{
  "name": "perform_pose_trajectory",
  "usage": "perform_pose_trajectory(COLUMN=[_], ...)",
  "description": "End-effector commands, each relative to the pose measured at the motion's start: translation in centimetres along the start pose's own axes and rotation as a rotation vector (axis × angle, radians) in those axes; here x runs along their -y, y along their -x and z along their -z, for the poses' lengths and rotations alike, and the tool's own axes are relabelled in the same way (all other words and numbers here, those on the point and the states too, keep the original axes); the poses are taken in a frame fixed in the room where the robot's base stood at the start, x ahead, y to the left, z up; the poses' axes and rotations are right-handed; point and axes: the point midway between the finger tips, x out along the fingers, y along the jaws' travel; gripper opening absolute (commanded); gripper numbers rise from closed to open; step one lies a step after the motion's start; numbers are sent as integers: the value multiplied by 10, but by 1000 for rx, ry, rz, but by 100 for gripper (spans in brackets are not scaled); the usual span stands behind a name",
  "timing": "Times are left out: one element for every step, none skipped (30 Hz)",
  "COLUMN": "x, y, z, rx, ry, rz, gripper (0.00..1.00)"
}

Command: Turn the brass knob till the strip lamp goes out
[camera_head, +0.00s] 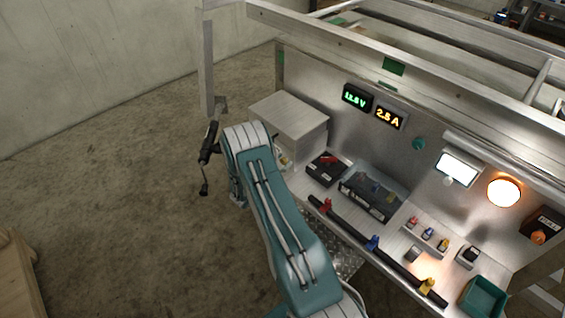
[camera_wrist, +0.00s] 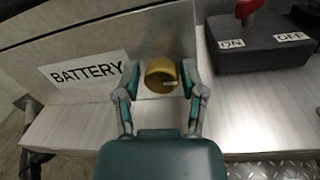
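The brass knob (camera_wrist: 161,76) is a short round cylinder on the metal panel, beside the BATTERY label (camera_wrist: 84,73). In the wrist view my gripper (camera_wrist: 160,72) is open, with one finger on each side of the knob and small gaps to it. In the head view my arm largely hides the gripper and knob at the grey box (camera_head: 290,116). At the right of the panel a white rectangular lamp (camera_head: 458,168) and a round warm lamp (camera_head: 503,192) are bright. I cannot tell for sure which is the strip lamp.
A black switch box (camera_wrist: 262,47) with a red lever, marked ON and OFF, stands right of the knob. The bench holds a black battery (camera_head: 370,197), a cable bar (camera_head: 372,246) and a green bin (camera_head: 484,297). Two displays (camera_head: 357,97) glow above. Open floor lies left.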

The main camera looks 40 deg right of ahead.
Motion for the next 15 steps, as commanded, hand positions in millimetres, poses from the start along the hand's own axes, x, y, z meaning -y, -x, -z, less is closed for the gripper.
perform_pose_trajectory(x=[0, 0, 0, 1, 1, 1, 1, 1, 1, 1, 1, 1, 1, 1, 1], y=[0, 0, 0, 0, 0, 0, 0, 0, 0, 0, 0, 2, 3, 5, 10], z=[0, 0, 0, 0, 0, 0, 0, 0, 0, 0, 0, 0, 0, 0, 0], rx=[0, 0, 0, 0, 0, 0, 0, 0, 0, 0, 0, -1, -1, -1, -1], ry=[0, 0, 1, 1, 1, 1, 1, 1, 2, 2, 2, 2, 2, 2, 2], rz=[0, 1, 1, 1, 1, 2, 2, 2, 2, 2, 2, 2, 2, 1, 1], gripper=[76, 76, 76, 76, 76, 76, 76, 76, 76, 76, 76, 76, 76, 76, 76])
